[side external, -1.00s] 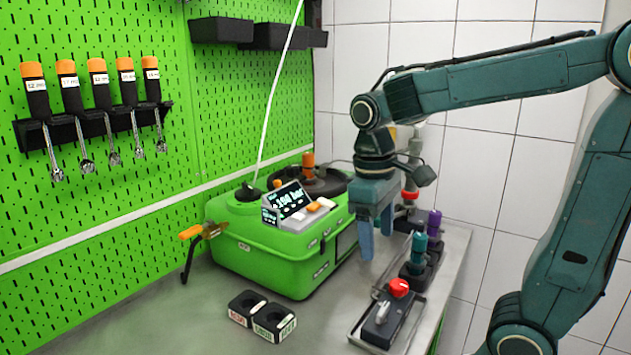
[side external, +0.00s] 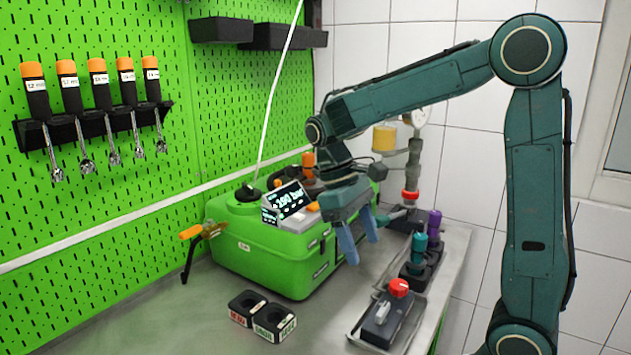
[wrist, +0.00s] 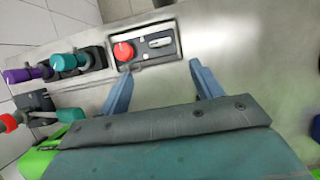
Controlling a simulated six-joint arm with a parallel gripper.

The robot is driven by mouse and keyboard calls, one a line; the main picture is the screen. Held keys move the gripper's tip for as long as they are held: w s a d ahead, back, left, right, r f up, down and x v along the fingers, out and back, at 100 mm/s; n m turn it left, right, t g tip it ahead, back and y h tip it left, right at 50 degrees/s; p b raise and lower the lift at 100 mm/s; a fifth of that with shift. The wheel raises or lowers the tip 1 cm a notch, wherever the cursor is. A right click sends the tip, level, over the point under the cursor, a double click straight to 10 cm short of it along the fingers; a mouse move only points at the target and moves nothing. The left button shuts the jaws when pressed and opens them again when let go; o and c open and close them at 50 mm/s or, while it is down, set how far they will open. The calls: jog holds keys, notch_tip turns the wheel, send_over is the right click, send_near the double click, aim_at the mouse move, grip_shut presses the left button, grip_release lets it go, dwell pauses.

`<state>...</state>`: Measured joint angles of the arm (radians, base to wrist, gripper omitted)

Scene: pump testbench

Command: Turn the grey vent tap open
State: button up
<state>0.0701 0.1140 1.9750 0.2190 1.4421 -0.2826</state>
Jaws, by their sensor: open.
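A grey tap lever (side external: 382,312), which I take to be the vent tap, sits on a dark box (side external: 377,332) beside a red knob (side external: 399,288). In the wrist view the lever (wrist: 160,43) lies along the box, right of the red knob (wrist: 123,51). My gripper (side external: 360,253) is open and empty, tilted, in the air in front of the green pump case, behind and above the box. In the wrist view its two fingers (wrist: 160,72) point toward the box, apart from it.
The green pump case (side external: 270,262) with a lit display stands left of my gripper. Two black labelled blocks (side external: 262,315) sit at the front. Bare bench lies between.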

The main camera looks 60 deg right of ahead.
aim_at(383, 308)
jog(key=x, duration=1.3)
jog(key=shift+f, duration=0.1)
jog(key=shift+c, duration=0.4)
jog(key=c, duration=0.9)
